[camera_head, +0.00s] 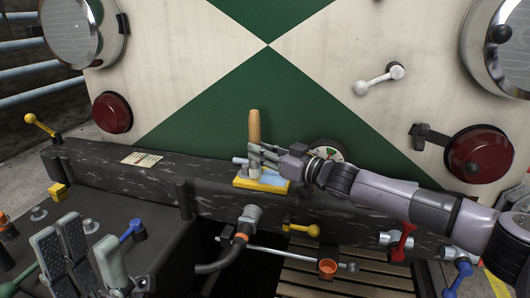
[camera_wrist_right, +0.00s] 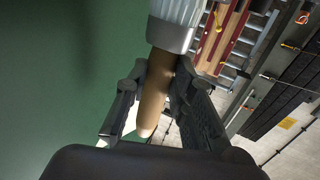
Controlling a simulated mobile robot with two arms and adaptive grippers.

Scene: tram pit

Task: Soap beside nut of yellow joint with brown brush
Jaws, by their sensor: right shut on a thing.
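The brush has a brown handle (camera_head: 254,127) that stands nearly upright in the head view. My right gripper (camera_head: 263,157) is shut on it low on the handle. In the right wrist view the brown handle (camera_wrist_right: 155,93) passes between the fingers (camera_wrist_right: 160,105), with a metal collar and pale bristles (camera_wrist_right: 178,18) beyond. Below the gripper a yellow tray (camera_head: 258,185) with a light blue filling lies on the dark beam; the bristle end is hidden. A yellow T-shaped joint (camera_head: 300,229) sits at the beam's front, right of the tray. My left gripper is not seen.
The dark beam (camera_head: 120,172) runs across the front of the green-and-white panel. A grey pipe with an orange ring (camera_head: 240,236) rises before it. A red joint (camera_head: 402,240) is on the right, and another yellow one (camera_head: 40,124) far left. Pedals (camera_head: 75,238) stand lower left.

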